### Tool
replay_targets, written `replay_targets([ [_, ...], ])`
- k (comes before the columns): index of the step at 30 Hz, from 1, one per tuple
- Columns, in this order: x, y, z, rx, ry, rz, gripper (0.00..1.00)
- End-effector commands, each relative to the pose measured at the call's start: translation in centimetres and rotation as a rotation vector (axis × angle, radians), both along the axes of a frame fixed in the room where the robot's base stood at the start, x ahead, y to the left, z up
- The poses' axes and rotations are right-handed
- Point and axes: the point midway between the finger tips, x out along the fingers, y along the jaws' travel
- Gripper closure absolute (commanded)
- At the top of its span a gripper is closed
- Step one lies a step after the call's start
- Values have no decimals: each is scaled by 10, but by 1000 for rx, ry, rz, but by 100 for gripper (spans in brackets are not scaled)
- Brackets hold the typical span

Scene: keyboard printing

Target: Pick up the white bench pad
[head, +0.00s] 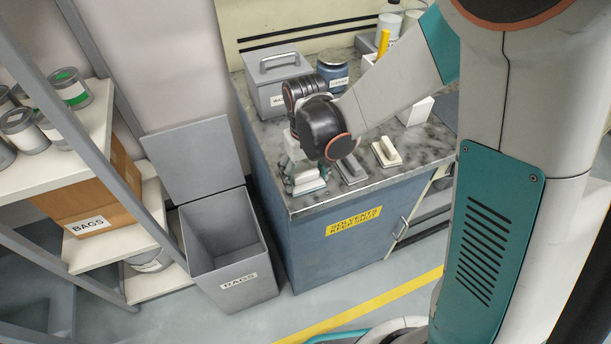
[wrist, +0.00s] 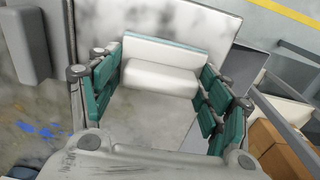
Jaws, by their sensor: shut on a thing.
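The white bench pad (wrist: 160,75) shows in the wrist view as a white block with a handle-like ridge and a thin teal edge. My gripper (wrist: 160,88) has its teal finger pads on both sides of it and is shut on it. In the head view my gripper (head: 304,176) points down at the front left corner of the bench, and the pad (head: 308,186) is partly hidden beneath it. I cannot tell whether the pad touches the bench top.
A grey pad (head: 351,169) and a cream pad (head: 386,152) lie to the right on the bench (head: 421,150). A grey metal box (head: 272,86) and a blue jar (head: 332,70) stand behind. An open grey bin (head: 233,277) stands on the floor left of the bench, beside shelves.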

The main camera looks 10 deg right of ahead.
Motion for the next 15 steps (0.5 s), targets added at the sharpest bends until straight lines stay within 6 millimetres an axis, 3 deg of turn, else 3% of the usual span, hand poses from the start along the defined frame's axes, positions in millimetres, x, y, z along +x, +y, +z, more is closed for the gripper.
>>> replay_targets([
  [8, 0, 0, 20, 0, 0, 0, 57],
  [15, 0, 0, 64, 0, 0, 0, 57],
])
